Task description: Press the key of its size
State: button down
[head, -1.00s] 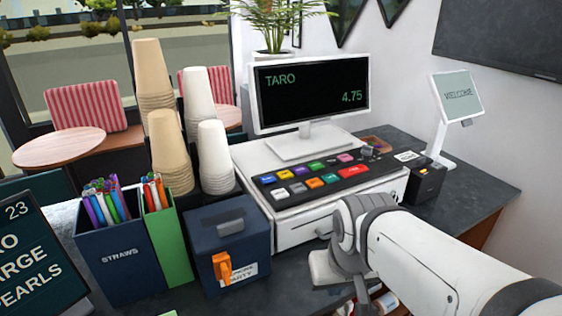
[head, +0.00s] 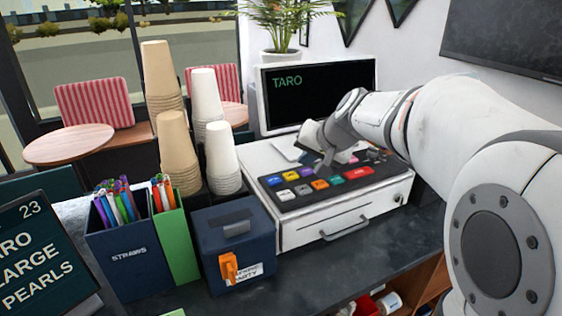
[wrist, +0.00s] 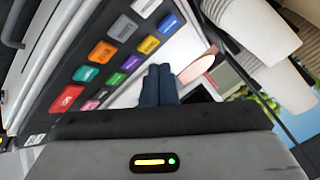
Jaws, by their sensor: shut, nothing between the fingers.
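My gripper (head: 322,162) is above the back of the panel, hiding some keys. Its dark fingers (wrist: 160,72) are shut and empty. I cannot tell whether they touch a key. The order screen (head: 40,250) at left reads "23", "RO", "LARGE", "PEARLS", partly cut off.
The register display (head: 290,100) reads "TARO"; my arm covers its right part. Cup stacks (head: 180,150), a straw box (head: 125,255) and a dark blue box (head: 235,245) stand left of the register. A plant (head: 285,25) is behind. The counter in front is clear.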

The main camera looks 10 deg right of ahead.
aim_at(306, 191)
jog(key=w, duration=0.1)
jog(key=r, duration=0.1)
jog(key=w, duration=0.1)
jog(key=shift+w+d+r+t, duration=0.15)
jog(key=shift+w+d+t, duration=0.15)
jog(key=shift+w+d, duration=0.1)
notch_tip(306, 191, down, 8)
jog(key=b, duration=0.5)
jog(key=shift+b, duration=0.35)
jog(key=shift+f+b, duration=0.45)
jog(key=shift+f, duration=0.05)
dwell(1.1)
jog(key=shift+f+b, duration=0.35)
jog(key=shift+b, duration=0.25)
